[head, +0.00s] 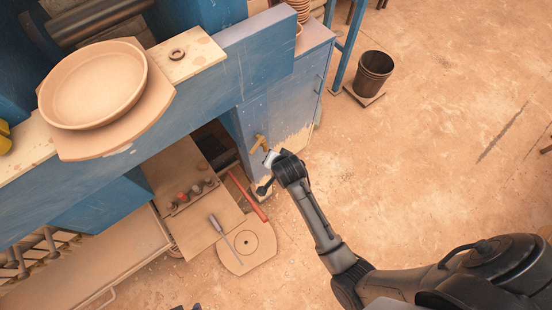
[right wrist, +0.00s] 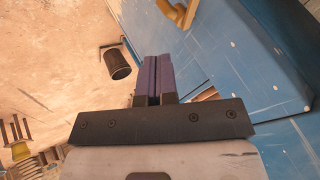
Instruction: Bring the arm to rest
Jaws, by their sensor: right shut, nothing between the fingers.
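My right arm comes in from the right in the head view. Its gripper (head: 266,172) is near the blue cabinet's front, just below a brass tap (head: 259,142). In the right wrist view the fingers (right wrist: 158,77) are together with nothing between them. The brass tap (right wrist: 179,12) also shows there beyond the fingertips, apart from them. My left gripper is not clearly seen in the head view.
The blue cabinet (head: 285,98) stands close beside the right gripper. A round pan (head: 93,84) sits on the press ledge. Below lie a red-handled tool (head: 248,197), a screwdriver (head: 219,230) and a board (head: 249,250). A dark bucket (head: 373,73) stands behind. The floor on the right is open.

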